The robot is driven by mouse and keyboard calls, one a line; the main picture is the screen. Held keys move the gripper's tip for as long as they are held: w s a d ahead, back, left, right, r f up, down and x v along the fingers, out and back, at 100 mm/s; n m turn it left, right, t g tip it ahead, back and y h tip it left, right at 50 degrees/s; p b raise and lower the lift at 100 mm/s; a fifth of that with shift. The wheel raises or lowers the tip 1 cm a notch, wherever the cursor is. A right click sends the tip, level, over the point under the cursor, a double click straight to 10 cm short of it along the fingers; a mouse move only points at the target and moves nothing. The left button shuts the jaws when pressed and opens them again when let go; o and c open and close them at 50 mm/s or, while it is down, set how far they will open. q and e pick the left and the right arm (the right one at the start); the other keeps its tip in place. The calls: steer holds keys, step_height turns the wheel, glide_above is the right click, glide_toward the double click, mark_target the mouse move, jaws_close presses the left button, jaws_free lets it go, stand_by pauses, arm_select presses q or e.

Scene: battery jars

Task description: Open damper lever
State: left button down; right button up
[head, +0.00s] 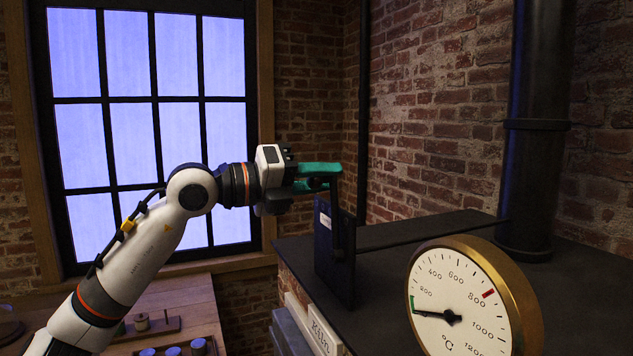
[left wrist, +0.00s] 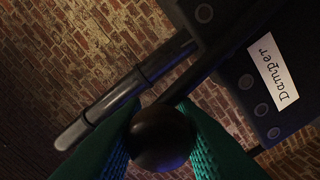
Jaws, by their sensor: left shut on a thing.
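The damper lever shows a round dark knob (left wrist: 160,137) in the left wrist view, between my green fingers. My left gripper (head: 325,174) is shut on this knob, one finger on each side of it. In the head view the fingers and their shadow hide most of the knob; it is above the dark upright damper plate (head: 334,262). The plate's white label (left wrist: 273,72) reads "Damper" in the left wrist view. My right gripper is not in view.
The plate stands at the left edge of a dark kiln top (head: 440,232). A round brass-rimmed temperature gauge (head: 465,300) is at the front right. A thick black flue pipe (head: 535,170) rises behind it. A brick wall and a window (head: 150,120) are behind my arm.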

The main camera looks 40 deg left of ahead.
arm_select(q)
steer(key=shift+s+d+f+m, duration=0.1)
steer(key=shift+d+f+m, duration=0.2)
steer(key=shift+d, duration=0.15)
steer(key=shift+f, duration=0.15)
steer(key=c, duration=1.2)
jaws_free()
steer(key=shift+o, duration=0.3)
steer(key=shift+s+d+r, duration=0.1)
steer(key=shift+s+r, duration=0.05)
steer(key=shift+r, duration=0.15)
